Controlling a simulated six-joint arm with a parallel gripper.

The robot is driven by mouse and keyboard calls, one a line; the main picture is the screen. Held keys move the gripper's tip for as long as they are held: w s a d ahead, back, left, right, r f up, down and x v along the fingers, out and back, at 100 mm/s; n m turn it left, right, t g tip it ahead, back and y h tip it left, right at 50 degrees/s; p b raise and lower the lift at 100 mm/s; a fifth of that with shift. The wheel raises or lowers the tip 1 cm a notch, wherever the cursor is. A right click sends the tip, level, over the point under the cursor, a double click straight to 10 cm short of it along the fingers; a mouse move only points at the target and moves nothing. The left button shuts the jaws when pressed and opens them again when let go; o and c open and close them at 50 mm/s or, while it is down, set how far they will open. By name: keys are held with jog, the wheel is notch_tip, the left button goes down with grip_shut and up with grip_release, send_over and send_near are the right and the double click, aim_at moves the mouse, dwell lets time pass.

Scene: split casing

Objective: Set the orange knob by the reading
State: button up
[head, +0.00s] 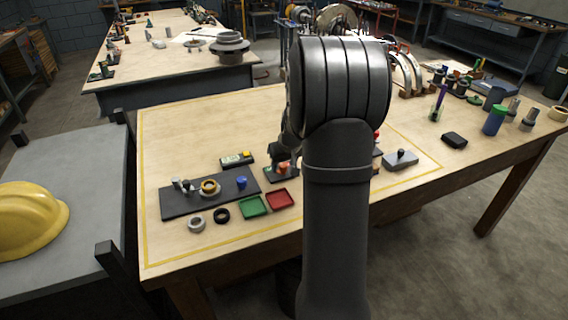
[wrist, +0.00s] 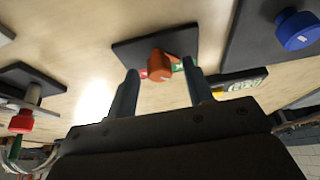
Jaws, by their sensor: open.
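The orange knob (wrist: 160,66) stands on a dark square base in the wrist view, with a bit of red and green on the base beside it. My gripper (wrist: 160,78) is open, and its two fingers point toward the knob's base, one on each side in the picture. I cannot tell whether either finger touches the knob. In the head view the orange knob (head: 283,168) is small and partly covered by my gripper (head: 285,152). A dark meter with a pale face and a yellow part (head: 238,159) lies left of the knob; its reading is too small to make out.
A dark plate (head: 168,205) holds a blue knob (head: 241,182) and a brass ring (head: 209,187). Green (head: 253,206) and red (head: 280,199) trays lie in front. A red knob (wrist: 21,121) shows in the wrist view. My arm hides the table's middle.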

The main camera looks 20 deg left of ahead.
jog(key=v, duration=1.7)
jog(key=shift+r, duration=0.15)
jog(key=shift+s, duration=0.15)
jog(key=x, duration=1.7)
jog(key=shift+f, duration=0.2)
jog(key=shift+r, duration=0.1)
jog(key=shift+w+a+f, duration=0.1)
jog(key=shift+w+f, duration=0.1)
jog(key=shift+f, duration=0.1)
jog(key=shift+s+r+m, duration=0.1)
jog(key=shift+r+m, duration=0.15)
jog(key=shift+m, duration=0.25)
jog(key=shift+m+t+h, duration=0.7)
jog(key=shift+m+h, duration=0.1)
jog(key=shift+m, duration=1.3)
jog(key=shift+a+m+h, duration=0.2)
jog(key=shift+m+h, duration=0.6)
jog(key=shift+m, duration=1.2)
jog(key=v, duration=0.6)
jog(key=shift+s+r, duration=0.2)
jog(key=shift+r, duration=0.05)
